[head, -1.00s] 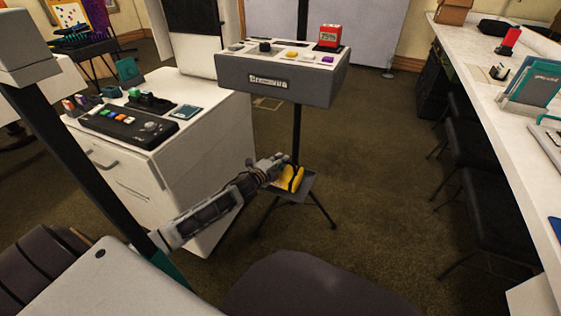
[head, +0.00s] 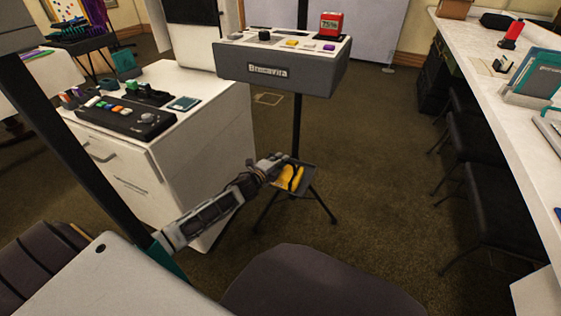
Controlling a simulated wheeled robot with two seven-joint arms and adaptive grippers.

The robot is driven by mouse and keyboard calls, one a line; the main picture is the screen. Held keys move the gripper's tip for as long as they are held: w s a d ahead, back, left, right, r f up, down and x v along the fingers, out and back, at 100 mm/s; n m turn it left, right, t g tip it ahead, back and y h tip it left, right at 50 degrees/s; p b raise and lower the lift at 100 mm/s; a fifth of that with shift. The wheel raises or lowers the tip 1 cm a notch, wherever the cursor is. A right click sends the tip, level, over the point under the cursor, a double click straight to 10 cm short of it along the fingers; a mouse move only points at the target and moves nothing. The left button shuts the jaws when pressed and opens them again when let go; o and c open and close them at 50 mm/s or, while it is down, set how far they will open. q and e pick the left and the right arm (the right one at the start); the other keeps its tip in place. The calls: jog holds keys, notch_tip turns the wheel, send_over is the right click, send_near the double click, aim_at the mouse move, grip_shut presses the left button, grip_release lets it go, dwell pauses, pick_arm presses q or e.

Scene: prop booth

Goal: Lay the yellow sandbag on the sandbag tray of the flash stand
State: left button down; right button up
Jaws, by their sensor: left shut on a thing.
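The yellow sandbag (head: 290,177), with a dark strap across it, is at the small grey sandbag tray (head: 307,182) low on the flash stand (head: 297,128). It overlaps the tray in the head view; I cannot tell whether it rests fully on it. My left gripper (head: 279,167) reaches in from the left and is shut on the sandbag, partly hiding it. The flash stand has a black pole, spread legs and a grey box labelled Bremavita on top. My right gripper is not in view.
A white cabinet (head: 190,150) with a control panel (head: 118,117) stands left of the stand, close to my left arm. A dark rounded seat (head: 315,285) is in front. A long white counter (head: 495,95) with dark chairs is at the right. Carpet right of the stand is clear.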

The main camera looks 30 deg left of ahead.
pick_arm(q)
jog(key=shift+r, duration=0.2)
jog(key=c, duration=1.8)
grip_release()
jog(key=shift+f, duration=0.2)
jog(key=shift+o, duration=1.4)
jog(key=shift+s+r, duration=0.1)
